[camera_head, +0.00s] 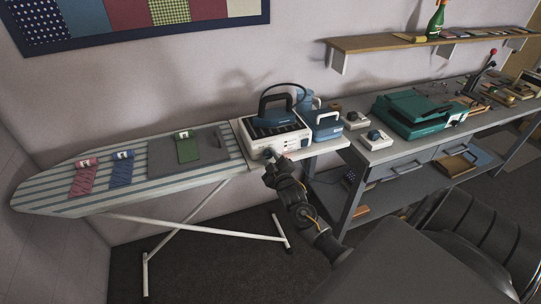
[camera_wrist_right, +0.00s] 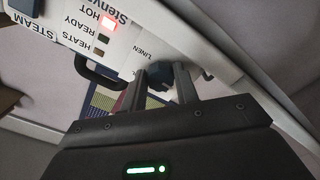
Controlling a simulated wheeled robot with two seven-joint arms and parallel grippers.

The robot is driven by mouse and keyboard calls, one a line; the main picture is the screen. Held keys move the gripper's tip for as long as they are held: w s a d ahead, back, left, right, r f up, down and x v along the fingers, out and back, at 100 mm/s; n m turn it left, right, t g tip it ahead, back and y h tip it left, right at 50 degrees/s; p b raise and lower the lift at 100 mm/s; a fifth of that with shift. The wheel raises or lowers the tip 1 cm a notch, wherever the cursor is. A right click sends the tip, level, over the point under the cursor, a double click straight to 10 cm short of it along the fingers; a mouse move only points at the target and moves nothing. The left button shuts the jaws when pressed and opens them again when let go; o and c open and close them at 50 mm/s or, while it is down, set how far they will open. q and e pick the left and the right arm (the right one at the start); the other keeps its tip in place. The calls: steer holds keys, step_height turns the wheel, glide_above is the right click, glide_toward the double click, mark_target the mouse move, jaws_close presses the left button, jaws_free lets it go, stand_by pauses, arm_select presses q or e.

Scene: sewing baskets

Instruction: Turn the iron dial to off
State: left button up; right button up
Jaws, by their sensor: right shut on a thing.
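The white and blue iron station (camera_head: 262,141) stands at the right end of the striped ironing board (camera_head: 50,195), with a dark blue iron (camera_head: 275,112) on top. My right gripper (camera_head: 271,160) is at the front face of the station. In the right wrist view its two fingers (camera_wrist_right: 166,82) are shut on the blue dial (camera_wrist_right: 156,85), which they partly hide. The word LINEN is printed beside the dial. The red HOT light (camera_wrist_right: 108,22) is lit; the READY and HEATS lights look dark. The dial's pointer cannot be made out. My left gripper is not in view.
A blue water tank (camera_head: 325,124) stands right of the station. Pink, blue and green cloth pieces with spools (camera_head: 187,148) lie on the board. A workbench (camera_head: 385,153) with a green case (camera_head: 420,113) is to the right. A dark chair (camera_head: 480,235) is at lower right.

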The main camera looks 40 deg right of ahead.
steer(key=shift+r+n+p, duration=0.1)
steer(key=shift+n+p, duration=0.55)
steer(key=shift+n, duration=1.05)
steer(key=o, duration=1)
